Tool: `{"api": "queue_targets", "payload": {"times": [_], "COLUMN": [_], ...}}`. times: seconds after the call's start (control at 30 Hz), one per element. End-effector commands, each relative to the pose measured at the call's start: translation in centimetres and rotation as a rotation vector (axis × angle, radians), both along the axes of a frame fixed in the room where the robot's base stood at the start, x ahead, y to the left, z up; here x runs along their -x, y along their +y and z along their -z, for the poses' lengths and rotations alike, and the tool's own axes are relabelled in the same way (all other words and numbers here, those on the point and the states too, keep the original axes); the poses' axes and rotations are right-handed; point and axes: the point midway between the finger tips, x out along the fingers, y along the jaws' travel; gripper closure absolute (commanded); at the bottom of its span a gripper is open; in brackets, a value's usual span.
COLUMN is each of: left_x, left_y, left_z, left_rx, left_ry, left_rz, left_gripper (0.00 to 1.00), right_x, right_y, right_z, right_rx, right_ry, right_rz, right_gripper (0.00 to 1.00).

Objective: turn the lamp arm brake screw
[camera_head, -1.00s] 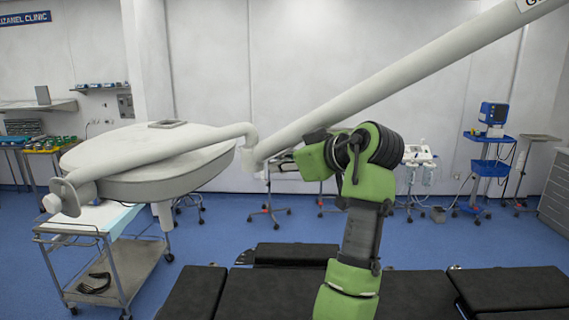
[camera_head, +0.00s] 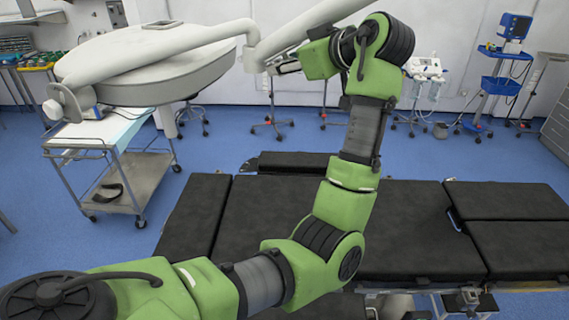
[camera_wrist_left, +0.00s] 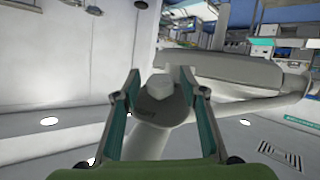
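The surgical lamp's pale head (camera_head: 150,70) hangs at the upper left in the head view, with its white lamp arm (camera_head: 160,43) running across it to an elbow. My left arm rises from the lower left, and my left gripper (camera_head: 285,67) is beside that elbow, mostly hidden by its own wrist. In the left wrist view my left gripper (camera_wrist_left: 160,72) is open, fingers spread. A pale round knob, apparently the brake screw (camera_wrist_left: 162,88), lies between the fingers in the picture, on a grey joint. Contact is not clear. My right gripper is not in view.
A black padded operating table (camera_head: 290,220) fills the middle below my arm. A metal trolley (camera_head: 130,180) stands under the lamp. A wheeled monitor stand (camera_head: 497,85) is at the back right.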

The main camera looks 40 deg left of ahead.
Motion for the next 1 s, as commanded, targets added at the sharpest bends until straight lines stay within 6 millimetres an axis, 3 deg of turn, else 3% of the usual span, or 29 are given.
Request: {"api": "queue_targets", "payload": {"times": [1.0], "left_x": [-0.02], "left_y": [0.12], "left_z": [0.06], "left_rx": [-0.036], "left_ry": [-0.405], "left_rz": [0.652], "left_gripper": [0.61], "right_x": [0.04], "right_y": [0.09], "right_z": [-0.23], "right_rx": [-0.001], "right_ry": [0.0], "right_rz": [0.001], "right_gripper": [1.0]}}
